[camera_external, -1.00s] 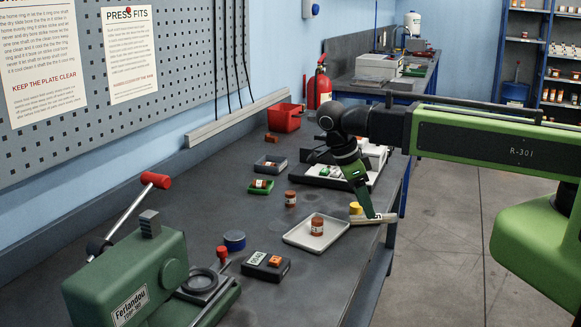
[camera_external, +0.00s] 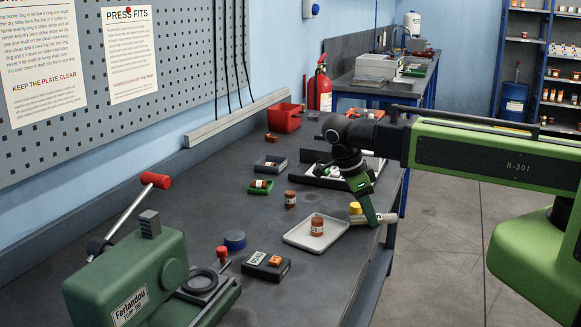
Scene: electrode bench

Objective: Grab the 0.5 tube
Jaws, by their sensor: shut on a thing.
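A similar tube (camera_external: 290,200) stands on the bare bench farther back. Another labelled orange-brown piece (camera_external: 259,184) lies in a small green tray. The labels are too small to read, so I cannot tell which is the 0.5 tube.
A green press (camera_external: 130,275) fills the near left. A black box with a display (camera_external: 265,266) and a blue round tin (camera_external: 235,240) stand before the white tray.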

